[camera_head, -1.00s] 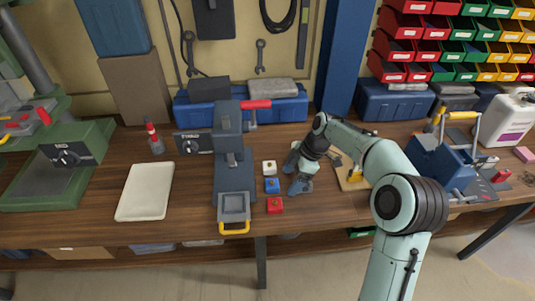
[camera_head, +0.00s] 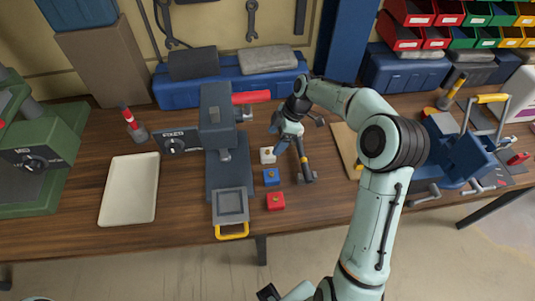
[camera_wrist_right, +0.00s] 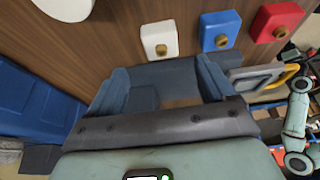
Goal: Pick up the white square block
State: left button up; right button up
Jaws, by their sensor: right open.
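The white square block (camera_head: 267,156) with a brass knob on top stands on the wooden bench, first in a row with a blue block (camera_head: 271,177) and a red block (camera_head: 275,201). My right gripper (camera_head: 277,137) is open and empty, just behind the white block in the head view. In the right wrist view the white block (camera_wrist_right: 159,40) lies just beyond the gap between the open fingers (camera_wrist_right: 167,68), with the blue block (camera_wrist_right: 218,30) and red block (camera_wrist_right: 276,22) to its right. I see no contact with the white block.
A grey press (camera_head: 217,120) with a red handle stands close left of the blocks. A cream tray (camera_head: 129,190) lies farther left. A blue toolbox (camera_head: 178,87) stands behind.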

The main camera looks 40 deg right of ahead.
aim_at(268, 151)
jog(key=x, duration=0.2)
jog(key=shift+w+f, duration=0.15)
jog(key=shift+f, duration=0.15)
jog(key=x, duration=0.5)
jog(key=shift+a, duration=0.15)
jog(key=shift+s, duration=0.2)
jog(key=c, duration=1.1)
